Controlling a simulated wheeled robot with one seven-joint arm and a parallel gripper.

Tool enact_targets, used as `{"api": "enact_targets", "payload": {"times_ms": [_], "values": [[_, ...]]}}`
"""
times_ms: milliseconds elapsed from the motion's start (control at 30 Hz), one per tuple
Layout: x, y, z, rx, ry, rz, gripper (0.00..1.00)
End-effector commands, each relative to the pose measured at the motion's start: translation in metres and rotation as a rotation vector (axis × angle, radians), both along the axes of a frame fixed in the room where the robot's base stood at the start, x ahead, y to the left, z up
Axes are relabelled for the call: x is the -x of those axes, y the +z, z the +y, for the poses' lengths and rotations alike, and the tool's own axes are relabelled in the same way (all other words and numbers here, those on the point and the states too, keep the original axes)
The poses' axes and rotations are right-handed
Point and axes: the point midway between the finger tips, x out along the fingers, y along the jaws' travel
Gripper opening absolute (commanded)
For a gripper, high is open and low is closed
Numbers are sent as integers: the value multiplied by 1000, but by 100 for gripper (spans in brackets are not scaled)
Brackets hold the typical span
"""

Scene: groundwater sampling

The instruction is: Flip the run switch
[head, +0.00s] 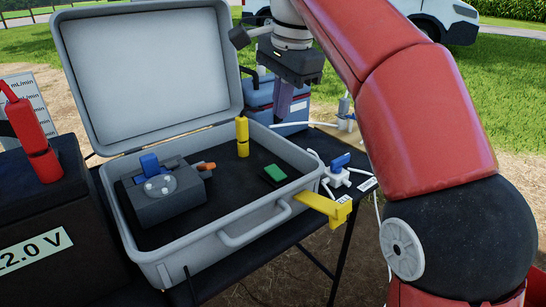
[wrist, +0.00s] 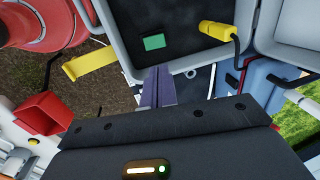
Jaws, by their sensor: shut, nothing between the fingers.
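A small green switch (head: 275,172), which I take for the run switch, lies on the dark panel inside the open grey case (head: 262,223), near its right side. I cannot tell which way it is set. The green switch also shows in the wrist view (wrist: 154,43), beyond my fingertips. My gripper (head: 282,110) is above the far right rim of the case, apart from the switch. In the wrist view its purple-grey fingers (wrist: 157,84) are together with nothing between them.
A grey pump unit (head: 165,197) with a blue lever stands in the case, left of a yellow cylinder (head: 242,137). A yellow bracket (head: 323,206) sticks out from the right wall. A blue-handled valve (head: 341,165) and a blue cooler (head: 276,100) stand outside the case.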

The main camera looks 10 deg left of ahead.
Motion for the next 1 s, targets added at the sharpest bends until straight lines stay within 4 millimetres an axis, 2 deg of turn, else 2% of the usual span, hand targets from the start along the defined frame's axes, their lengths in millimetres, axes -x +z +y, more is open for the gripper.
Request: {"api": "enact_targets", "payload": {"times_ms": [133, 400, 600, 800, 1000], "values": [[-1, -21, 2, 2, 1, 4, 0], [-9, -83, 12, 2, 2, 2, 0], [-13, -114, 16, 2, 2, 2, 0], [-16, -128, 18, 0, 1, 0, 0], [-16, -130, 19, 0, 1, 0, 0]]}}
